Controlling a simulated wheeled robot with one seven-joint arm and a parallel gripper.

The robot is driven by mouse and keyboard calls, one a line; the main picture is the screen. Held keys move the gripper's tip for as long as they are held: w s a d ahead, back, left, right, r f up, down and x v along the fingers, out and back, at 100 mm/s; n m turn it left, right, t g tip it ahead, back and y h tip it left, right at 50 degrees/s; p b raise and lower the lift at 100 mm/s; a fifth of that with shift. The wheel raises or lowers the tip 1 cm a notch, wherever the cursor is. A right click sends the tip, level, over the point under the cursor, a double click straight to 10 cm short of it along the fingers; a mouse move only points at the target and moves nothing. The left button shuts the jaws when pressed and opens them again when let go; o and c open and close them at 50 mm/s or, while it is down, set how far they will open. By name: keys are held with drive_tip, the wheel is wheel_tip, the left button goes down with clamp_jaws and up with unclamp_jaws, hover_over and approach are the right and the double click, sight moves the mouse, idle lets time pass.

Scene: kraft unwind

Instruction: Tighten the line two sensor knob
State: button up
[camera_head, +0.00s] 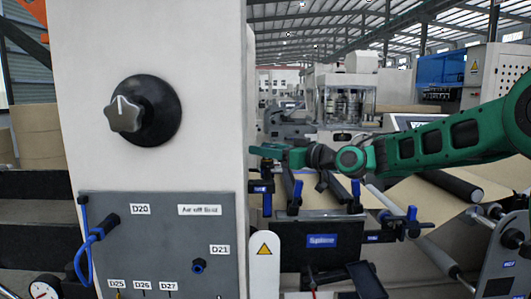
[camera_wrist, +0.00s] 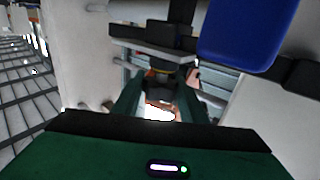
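No knob in view bears a label that I can read as line two sensor. Small blue knobs sit on the dark splice unit (camera_head: 318,240) in the head view, such as a left one (camera_head: 298,190) and a right one (camera_head: 356,187). A large black dial (camera_head: 143,110) with a grey star-shaped grip is on the white cabinet. My gripper (camera_head: 266,151) is above the splice unit, beside the cabinet's right edge. In the wrist view its green fingers (camera_wrist: 158,98) stand apart. Dark machine parts show beyond them, and nothing is clearly held.
The white cabinet (camera_head: 200,60) stands close to my gripper's left. Its grey panel (camera_head: 165,260) has a blue cable (camera_head: 85,255) and labels D20 and D21. Rollers and kraft web (camera_head: 435,215) lie under my arm. A large blue part (camera_wrist: 240,35) is close in the wrist view.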

drive_tip(key=shift+w+n+g+y, duration=0.2)
drive_tip(key=shift+n+g+y, duration=0.6)
drive_tip(key=shift+g, duration=0.4)
drive_tip(key=shift+s+n+g+y, duration=0.1)
drive_tip(key=shift+n+g+y, duration=0.2)
drive_tip(key=shift+n+g, duration=0.8)
drive_tip(key=shift+s+n+g+y, duration=0.1)
drive_tip(key=shift+n+g+y, duration=0.2)
drive_tip(key=shift+n+g, duration=0.8)
drive_tip(key=shift+m+g, duration=0.4)
drive_tip(key=shift+f, duration=0.1)
drive_tip(key=o, duration=1.1)
drive_tip(key=shift+c, duration=0.2)
drive_tip(key=shift+d, duration=0.1)
drive_tip(key=s+d, duration=0.1)
drive_tip(key=d, duration=0.9)
drive_tip(key=shift+d, duration=0.3)
